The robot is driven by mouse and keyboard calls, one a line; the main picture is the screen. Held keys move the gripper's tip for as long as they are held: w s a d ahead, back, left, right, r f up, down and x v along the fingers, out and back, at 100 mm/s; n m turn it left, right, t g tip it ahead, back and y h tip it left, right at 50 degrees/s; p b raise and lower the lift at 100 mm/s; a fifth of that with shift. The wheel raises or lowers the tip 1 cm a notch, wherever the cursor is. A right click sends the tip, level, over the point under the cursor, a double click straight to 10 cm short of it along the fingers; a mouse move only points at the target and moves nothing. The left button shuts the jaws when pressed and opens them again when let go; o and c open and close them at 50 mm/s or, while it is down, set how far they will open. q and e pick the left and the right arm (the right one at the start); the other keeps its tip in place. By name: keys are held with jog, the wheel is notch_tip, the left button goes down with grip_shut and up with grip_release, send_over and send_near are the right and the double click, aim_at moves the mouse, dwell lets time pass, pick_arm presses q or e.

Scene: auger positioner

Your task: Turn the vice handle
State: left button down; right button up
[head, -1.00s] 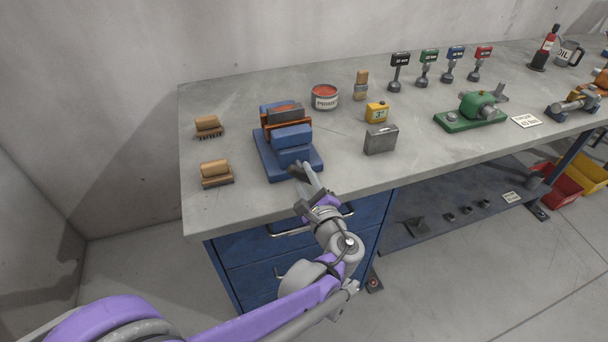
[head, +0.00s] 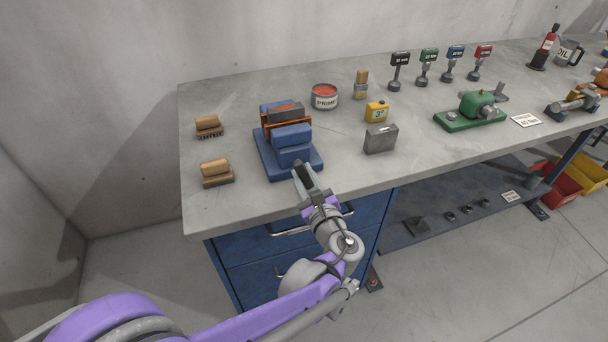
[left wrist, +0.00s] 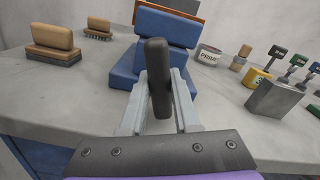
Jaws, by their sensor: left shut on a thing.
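The blue vice (head: 287,150) stands near the front left of the workbench, with a grey piece between orange jaw faces at its top. It also shows in the left wrist view (left wrist: 165,28). My left gripper (head: 306,180) is at the vice's front, at the bench's front edge. In the left wrist view its fingers are shut on the black vice handle (left wrist: 158,80), a bar that stands near upright between them. The screw behind the handle is hidden. My right gripper is not in view.
Two wooden brushes (head: 215,173) lie left of the vice. A primer can (head: 324,96), a yellow gauge block (head: 376,111) and a grey metal box (head: 380,139) stand to its right. Blue drawers (head: 250,262) with a handle are below the bench edge.

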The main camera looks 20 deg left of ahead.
pick_arm(q)
jog(key=c, duration=0.6)
grip_release()
jog(key=shift+c, duration=0.2)
jog(key=v, duration=1.1)
jog(key=shift+w, duration=0.1)
